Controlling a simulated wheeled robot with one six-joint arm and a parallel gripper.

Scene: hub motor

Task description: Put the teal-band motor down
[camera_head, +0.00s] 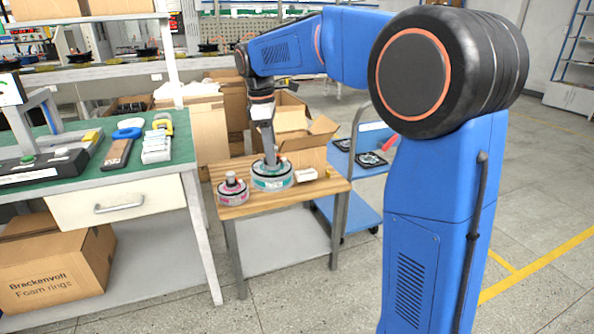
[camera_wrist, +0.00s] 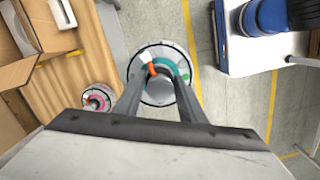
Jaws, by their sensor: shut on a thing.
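The teal-band motor (camera_head: 271,179) is a round silver-white hub with a teal band, held upright in my gripper (camera_head: 269,157). In the wrist view the motor (camera_wrist: 153,58) sits between the two fingers (camera_wrist: 160,88), which close around its grey middle post. An orange-red part shows beside the post. In the wrist view the motor stands out against grey floor, past the wooden table's edge. In the head view it overlaps the tabletop (camera_head: 312,190), and its height above it is hard to tell. A smaller pink-band motor (camera_head: 232,191) stands on the table to its left.
Open cardboard boxes (camera_head: 300,137) stand behind the motor. A small pale item (camera_head: 328,173) lies at the table's right. A blue cart (camera_head: 365,153) stands beyond, and a green-topped bench (camera_head: 120,178) with tools stands at the left. Bare wood shows around the pink-band motor.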

